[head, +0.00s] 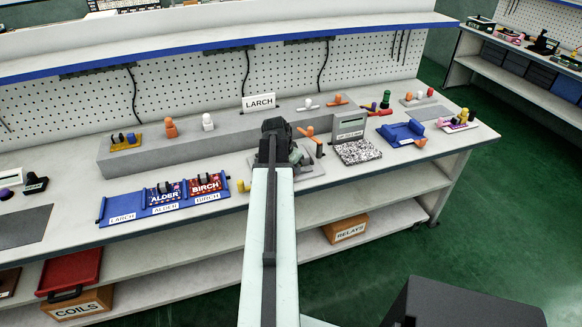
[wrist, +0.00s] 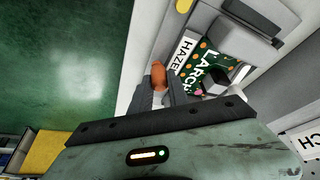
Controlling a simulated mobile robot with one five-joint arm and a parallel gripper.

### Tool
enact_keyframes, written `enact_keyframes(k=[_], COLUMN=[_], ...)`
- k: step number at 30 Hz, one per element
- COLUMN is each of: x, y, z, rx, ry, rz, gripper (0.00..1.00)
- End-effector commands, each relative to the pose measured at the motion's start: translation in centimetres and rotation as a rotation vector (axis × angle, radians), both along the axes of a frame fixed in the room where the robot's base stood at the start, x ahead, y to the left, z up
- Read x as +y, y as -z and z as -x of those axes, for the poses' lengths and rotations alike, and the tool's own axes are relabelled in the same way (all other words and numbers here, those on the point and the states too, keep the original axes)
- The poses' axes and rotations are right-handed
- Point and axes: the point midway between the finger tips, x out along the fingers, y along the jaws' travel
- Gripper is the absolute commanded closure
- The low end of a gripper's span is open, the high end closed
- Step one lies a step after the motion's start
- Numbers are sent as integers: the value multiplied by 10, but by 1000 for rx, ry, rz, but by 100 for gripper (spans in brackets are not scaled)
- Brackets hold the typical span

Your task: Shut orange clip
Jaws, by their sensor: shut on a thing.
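My gripper (wrist: 166,92) is shut on the rounded orange handle of the orange clip (wrist: 158,74), which shows between its dark fingers in the wrist view. A green board (wrist: 207,68) marked LARCH lies beside it on a grey fixture, next to a HAZEL label (wrist: 184,52). The fingers hide the clip's lower part, so I cannot tell how far it is closed. In the head view my gripper (head: 277,140) is over the fixture (head: 310,168), with orange parts (head: 319,148) just right of it; my arm hides much of the fixture.
A blue tray (head: 128,207) with LARCH, ALDER and BIRCH labels is to the left; boards sit in its ALDER and BIRCH places. A grey stand (head: 349,127) with a speckled pad is to the right. A LARCH sign (head: 259,101) stands on the raised ledge behind.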

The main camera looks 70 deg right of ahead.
Motion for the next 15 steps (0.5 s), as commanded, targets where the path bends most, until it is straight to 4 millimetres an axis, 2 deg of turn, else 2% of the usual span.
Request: enact_keyframes(k=[15], x=[-3], y=[0], z=[17], rx=[-1], ry=[-467], rz=[1], gripper=[100])
